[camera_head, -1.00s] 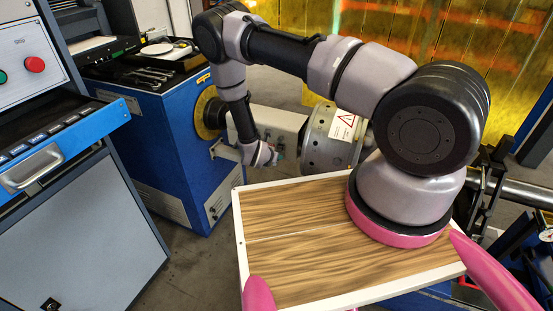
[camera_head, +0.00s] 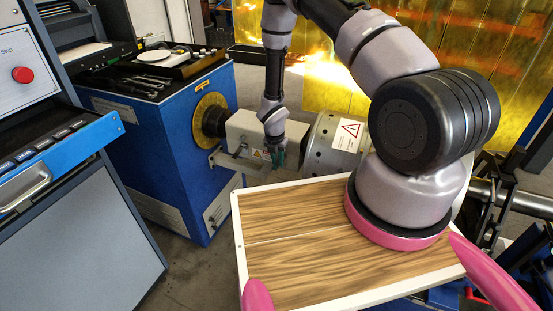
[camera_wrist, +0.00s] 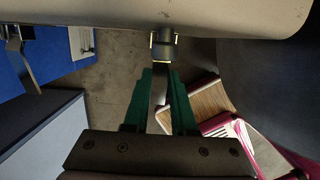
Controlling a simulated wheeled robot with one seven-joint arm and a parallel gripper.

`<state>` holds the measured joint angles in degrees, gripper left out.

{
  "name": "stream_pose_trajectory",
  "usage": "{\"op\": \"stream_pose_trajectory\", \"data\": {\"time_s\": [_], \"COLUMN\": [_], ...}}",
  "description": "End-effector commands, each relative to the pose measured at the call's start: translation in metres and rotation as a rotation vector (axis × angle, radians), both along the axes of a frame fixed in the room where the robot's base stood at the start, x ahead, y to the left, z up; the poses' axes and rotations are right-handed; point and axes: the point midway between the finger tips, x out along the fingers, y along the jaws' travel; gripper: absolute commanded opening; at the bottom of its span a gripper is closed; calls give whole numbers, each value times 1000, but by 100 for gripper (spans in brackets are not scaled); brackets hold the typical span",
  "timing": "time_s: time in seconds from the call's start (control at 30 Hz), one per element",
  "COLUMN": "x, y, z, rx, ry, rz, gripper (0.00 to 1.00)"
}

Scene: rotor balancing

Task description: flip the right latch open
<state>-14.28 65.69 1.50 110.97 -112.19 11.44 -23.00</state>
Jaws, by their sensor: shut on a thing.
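My gripper (camera_head: 275,160) is at the near side of the grey housing (camera_head: 243,131), beside the perforated drum. In the wrist view its green fingers (camera_wrist: 160,98) are shut on a metal latch lever (camera_wrist: 160,84). The lever hangs from a small hinge piece (camera_wrist: 163,42) below the edge of the pale housing (camera_wrist: 210,15). A second metal latch (camera_wrist: 18,50) shows at the left of the wrist view, apart from my gripper. In the head view my fingers hide the held latch.
The blue machine (camera_head: 165,145) with a yellow ring (camera_head: 208,122) stands left of the housing. The perforated drum (camera_head: 325,145) with a warning label is to the right. A control cabinet with an open drawer (camera_head: 60,150) stands at the near left.

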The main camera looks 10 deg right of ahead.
Motion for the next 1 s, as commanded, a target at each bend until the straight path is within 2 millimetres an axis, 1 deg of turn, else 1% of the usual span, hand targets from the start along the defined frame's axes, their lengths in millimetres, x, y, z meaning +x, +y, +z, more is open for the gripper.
{"op": "stream_pose_trajectory", "data": {"time_s": [0.17, 0.5, 0.53, 0.57, 0.6, 0.9, 1.0], "x": [-5, -5, -5, -5, -5, -5, -5], "y": [1, 0, 0, 0, 0, 0, 0], "z": [0, 0, 0, 0, 0, 1, 5], "rx": [13, 14, 12, 12, 13, 12, 11], "ry": [18, 20, 19, 19, 19, 18, 18], "rz": [2, 2, 2, 2, 1, 1, 1], "gripper": [0, 0, 28, 40, 55, 55, 55]}}
